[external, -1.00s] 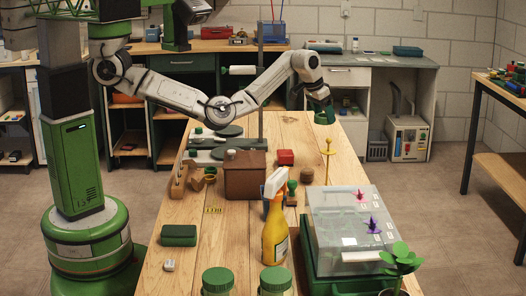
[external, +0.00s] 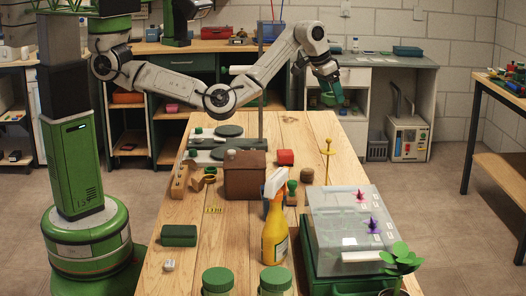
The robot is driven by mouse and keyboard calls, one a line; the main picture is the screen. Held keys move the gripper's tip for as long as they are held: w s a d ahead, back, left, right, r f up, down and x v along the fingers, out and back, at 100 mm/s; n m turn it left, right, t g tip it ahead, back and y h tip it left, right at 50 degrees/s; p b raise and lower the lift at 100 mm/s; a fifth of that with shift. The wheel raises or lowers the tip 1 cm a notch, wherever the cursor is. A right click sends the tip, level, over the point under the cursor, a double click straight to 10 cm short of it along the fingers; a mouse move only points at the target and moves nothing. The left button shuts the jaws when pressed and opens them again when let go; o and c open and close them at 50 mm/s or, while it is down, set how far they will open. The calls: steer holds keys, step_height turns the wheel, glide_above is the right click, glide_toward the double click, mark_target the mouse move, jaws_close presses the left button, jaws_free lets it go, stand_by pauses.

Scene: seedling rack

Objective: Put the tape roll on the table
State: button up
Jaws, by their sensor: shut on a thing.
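My gripper (external: 331,93) is in the air above the far right edge of the wooden table (external: 283,131). It is shut on a small green thing (external: 332,99), which I take to be the tape roll. The thing is clear of the table top. Its shape is partly hidden by the fingers and too small to make out fully.
A spray bottle (external: 274,235) and a clear-lidded green case (external: 325,262) are in front. The far right table top is bare.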

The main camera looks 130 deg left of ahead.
steer(key=w+d+m+t+p, duration=0.15)
steer(key=w+d, duration=0.45)
steer(key=d, duration=1.2)
steer(key=w+d+m+g+p, duration=0.1)
steer(key=w+d+m+p, duration=0.35)
steer(key=d, duration=1.35)
steer(key=s+d+h+p, duration=0.1)
steer(key=s+d, duration=0.2)
steer(key=d, duration=1)
steer(key=s+d+p, duration=0.1)
steer(key=s+d, duration=0.3)
steer(key=d, duration=0.9)
step_height(320, 180, down, 11)
steer(key=t, duration=0.1)
steer(key=shift+n, duration=0.3)
steer(key=w+f+b, duration=0.2)
steer(key=w+f, duration=0.1)
steer(key=w, duration=0.1)
steer(key=w+d+f+b, duration=0.1)
steer(key=w+f+b, duration=0.2)
steer(key=w, duration=0.2)
steer(key=w+f+b, duration=0.2)
steer(key=w+f, duration=0.1)
steer(key=w, duration=0.2)
steer(key=shift+d, duration=0.2)
steer(key=shift+w+f+b, duration=0.3)
steer(key=shift+w+f, duration=0.05)
steer(key=shift+f, duration=1.65)
